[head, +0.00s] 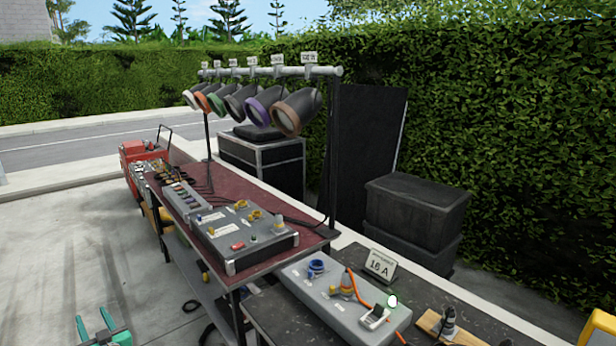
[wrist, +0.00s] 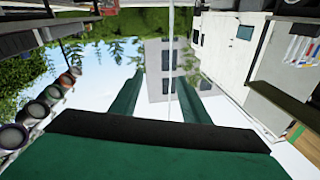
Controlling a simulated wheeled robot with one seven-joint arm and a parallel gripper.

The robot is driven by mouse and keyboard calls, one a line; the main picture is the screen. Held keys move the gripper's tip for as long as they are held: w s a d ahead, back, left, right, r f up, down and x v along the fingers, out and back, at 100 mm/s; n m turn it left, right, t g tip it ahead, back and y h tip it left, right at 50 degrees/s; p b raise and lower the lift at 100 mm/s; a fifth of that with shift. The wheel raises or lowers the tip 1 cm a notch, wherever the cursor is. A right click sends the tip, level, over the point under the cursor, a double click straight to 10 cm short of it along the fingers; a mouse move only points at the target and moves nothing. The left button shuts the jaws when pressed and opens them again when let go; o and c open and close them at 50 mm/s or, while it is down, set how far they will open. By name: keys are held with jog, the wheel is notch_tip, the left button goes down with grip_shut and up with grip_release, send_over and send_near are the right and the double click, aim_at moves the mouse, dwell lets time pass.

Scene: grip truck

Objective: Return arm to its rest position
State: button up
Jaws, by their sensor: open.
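My gripper (head: 94,314) shows at the bottom left edge of the head view, its two green fingers apart with nothing between them. In the wrist view, my gripper (wrist: 156,78) is also open and empty, with its fingers against sky and a pale building. It is left of the red-topped table (head: 240,195) and touches nothing that I can see. Most of my arm is out of the head view.
The table holds a grey box with sockets (head: 245,238). A second grey socket box (head: 335,302) stands on a dark table (head: 285,320) in front. A row of lamps (head: 262,107) hangs behind. Black cases (head: 415,212) stand by the hedge. Concrete (head: 80,245) at left looks clear.

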jog(key=s+d+f+m+t+h, duration=0.1)
jog(key=s+d+f, duration=0.5)
jog(key=d+f, duration=0.3)
jog(key=s+d+f+m+h, duration=0.1)
jog(key=s+d+f, duration=0.5)
jog(key=d+f, duration=0.25)
jog(key=s+d+f+m+t+h, duration=0.1)
jog(key=s+d+f+m+h, duration=0.15)
jog(key=s+d, duration=0.55)
jog(key=s+d+f+m+t+h, duration=0.15)
jog(key=s+d+f, duration=0.3)
jog(key=d, duration=0.85)
jog(key=s+d+r+m+h, duration=0.1)
jog(key=s+d+r+h, duration=0.2)
jog(key=s+d, duration=0.55)
jog(key=s+d+r+m+h, duration=0.1)
jog(key=s+d+r+h, duration=0.15)
jog(key=s+d, duration=0.6)
jog(key=s+d+r+h, duration=0.3)
jog(key=s+d+r, duration=0.7)
jog(key=r, duration=0.4)
jog(key=shift+s+d, duration=0.15)
jog(key=shift+s, duration=0.75)
jog(key=shift+r, duration=0.1)
